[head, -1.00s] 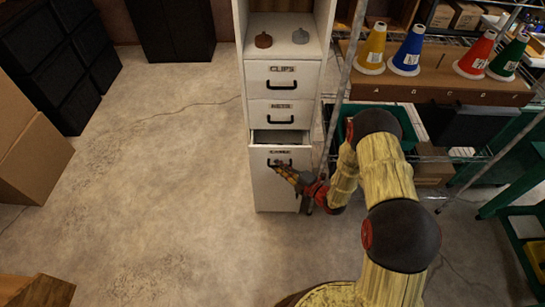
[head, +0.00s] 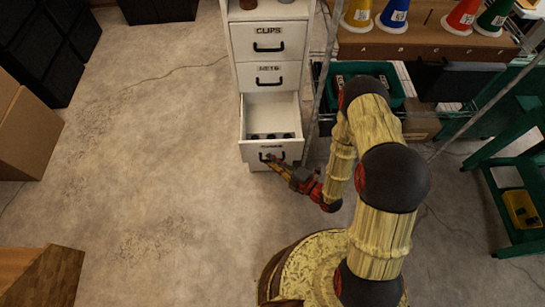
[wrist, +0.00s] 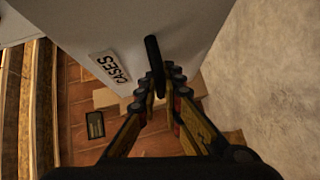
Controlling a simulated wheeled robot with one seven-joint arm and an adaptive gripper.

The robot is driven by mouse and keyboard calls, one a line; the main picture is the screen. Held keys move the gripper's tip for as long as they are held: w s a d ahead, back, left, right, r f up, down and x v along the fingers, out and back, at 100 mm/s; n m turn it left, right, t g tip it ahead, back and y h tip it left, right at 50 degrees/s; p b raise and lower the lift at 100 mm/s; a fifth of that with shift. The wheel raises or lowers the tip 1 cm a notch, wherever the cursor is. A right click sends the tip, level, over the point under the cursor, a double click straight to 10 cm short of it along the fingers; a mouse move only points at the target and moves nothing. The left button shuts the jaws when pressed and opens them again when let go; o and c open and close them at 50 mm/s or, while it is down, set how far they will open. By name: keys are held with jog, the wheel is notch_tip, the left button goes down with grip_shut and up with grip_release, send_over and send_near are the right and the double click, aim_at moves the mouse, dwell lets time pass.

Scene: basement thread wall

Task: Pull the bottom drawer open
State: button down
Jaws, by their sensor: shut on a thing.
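The bottom drawer (head: 270,151) of the white cabinet is pulled well out, with several dark items visible inside at its front. Its front carries a label reading CASES (wrist: 110,66) in the wrist view and a black bar handle (wrist: 153,62). My gripper (head: 272,161) reaches the handle from the lower right in the head view. In the wrist view its two fingers (wrist: 158,82) are closed around the handle's end. The handle's middle part is partly hidden by the fingers in the head view.
The drawers labelled CLIPS (head: 268,40) and NETS (head: 268,76) above are shut. A wire shelf with coloured cones (head: 393,17) and a green bin (head: 395,85) stands right of the cabinet. The concrete floor (head: 150,180) to the left is clear.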

jog(key=c, duration=2)
grip_release()
jog(key=shift+o, duration=0.4)
jog(key=v, duration=1.2)
jog(key=shift+f, duration=0.1)
